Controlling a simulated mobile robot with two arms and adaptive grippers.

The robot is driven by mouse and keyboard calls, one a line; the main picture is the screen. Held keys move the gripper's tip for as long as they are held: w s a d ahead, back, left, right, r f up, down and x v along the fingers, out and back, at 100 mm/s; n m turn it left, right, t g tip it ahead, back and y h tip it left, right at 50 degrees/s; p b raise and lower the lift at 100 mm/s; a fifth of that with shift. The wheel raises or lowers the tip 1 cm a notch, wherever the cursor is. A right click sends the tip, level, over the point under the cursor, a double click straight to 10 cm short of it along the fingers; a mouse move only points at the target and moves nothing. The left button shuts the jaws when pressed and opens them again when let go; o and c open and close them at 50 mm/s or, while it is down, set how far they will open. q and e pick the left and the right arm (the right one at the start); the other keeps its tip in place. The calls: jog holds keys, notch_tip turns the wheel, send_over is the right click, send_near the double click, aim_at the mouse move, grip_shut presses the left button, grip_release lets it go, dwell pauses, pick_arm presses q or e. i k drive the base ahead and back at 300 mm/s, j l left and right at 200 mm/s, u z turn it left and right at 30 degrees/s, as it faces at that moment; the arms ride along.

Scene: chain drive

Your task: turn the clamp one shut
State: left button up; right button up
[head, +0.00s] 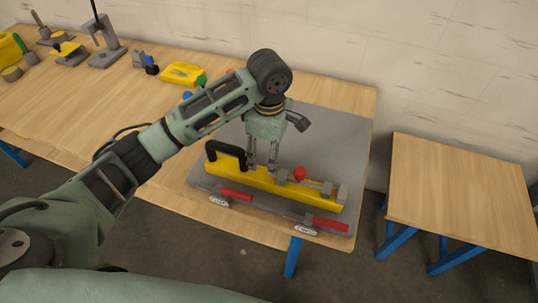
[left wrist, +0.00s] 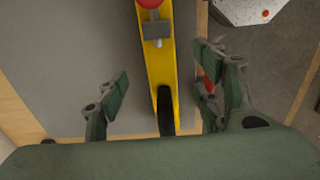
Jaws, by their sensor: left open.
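Two clamps with red handles lie along the front edge of the grey plate (head: 325,130). The left clamp's handle (head: 236,194) has a small label (head: 219,201) by it, and the right clamp's handle (head: 330,224) has another (head: 305,231). The lettering is too small to read surely. My left gripper (head: 261,164) is open, pointing down over the yellow bar (head: 265,184), behind the left clamp. In the left wrist view the fingers stand apart on either side of the bar (left wrist: 158,60), and a bit of red (left wrist: 209,85) shows behind the right finger. My right gripper is not in view.
The yellow bar carries a black handle (head: 226,150) and a red knob (head: 299,174). A yellow block (head: 183,73) and several tools stand on the wooden table (head: 110,95) behind and left. A smaller table (head: 450,185) stands right, bare.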

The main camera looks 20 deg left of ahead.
aim_at(219, 190)
jog(key=k+u, duration=0.2)
jog(key=u, duration=0.2)
jog(key=i+u, duration=0.2)
jog(key=u, duration=0.3)
